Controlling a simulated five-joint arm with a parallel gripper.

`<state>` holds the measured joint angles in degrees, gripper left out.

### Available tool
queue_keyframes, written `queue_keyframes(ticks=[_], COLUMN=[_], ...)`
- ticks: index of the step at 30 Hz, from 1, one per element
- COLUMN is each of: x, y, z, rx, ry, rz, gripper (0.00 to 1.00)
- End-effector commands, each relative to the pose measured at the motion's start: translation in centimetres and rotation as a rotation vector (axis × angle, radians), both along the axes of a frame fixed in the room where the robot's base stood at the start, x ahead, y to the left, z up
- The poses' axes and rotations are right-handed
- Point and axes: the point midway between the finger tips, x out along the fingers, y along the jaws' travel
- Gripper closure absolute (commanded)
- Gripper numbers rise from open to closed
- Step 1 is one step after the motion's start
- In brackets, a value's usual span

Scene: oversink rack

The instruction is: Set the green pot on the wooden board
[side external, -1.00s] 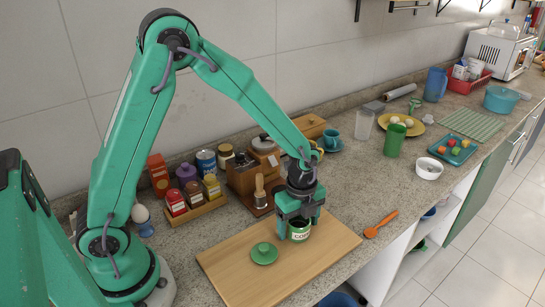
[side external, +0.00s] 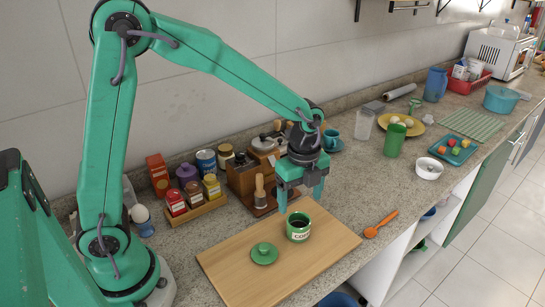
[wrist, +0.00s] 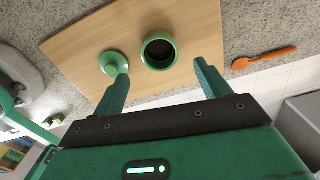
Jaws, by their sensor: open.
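The green pot (side external: 298,227), a small canister with a pale label and an open dark top, stands upright on the wooden board (side external: 230,268). Its green lid (side external: 264,253) lies on the board to the left of it. My gripper (side external: 300,207) is open and empty, above and slightly behind the pot, apart from it. In the wrist view the pot (wrist: 159,52) shows beyond and between the spread fingers (wrist: 160,92), with the lid (wrist: 114,63) to its left and the board (wrist: 85,35) under both.
An orange spoon (side external: 380,224) lies on the counter right of the board. A spice rack (side external: 195,208) with several jars and a wooden grinder (side external: 260,192) stand behind the board. A white bowl (side external: 429,168) and a green cup (side external: 394,140) are farther right.

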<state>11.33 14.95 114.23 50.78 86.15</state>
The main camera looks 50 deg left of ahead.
Motion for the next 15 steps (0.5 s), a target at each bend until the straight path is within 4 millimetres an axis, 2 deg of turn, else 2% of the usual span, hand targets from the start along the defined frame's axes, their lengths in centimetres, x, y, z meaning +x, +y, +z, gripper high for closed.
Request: queue_keyframes(ticks=[6, 15], x=[0.0, 0.0], y=[0.0, 0.0], z=[2.6, 3.5], rx=[0.0, 0.0], ry=[-0.001, 0.0], rz=[0.0, 0.0], gripper=[0.24, 0.24])
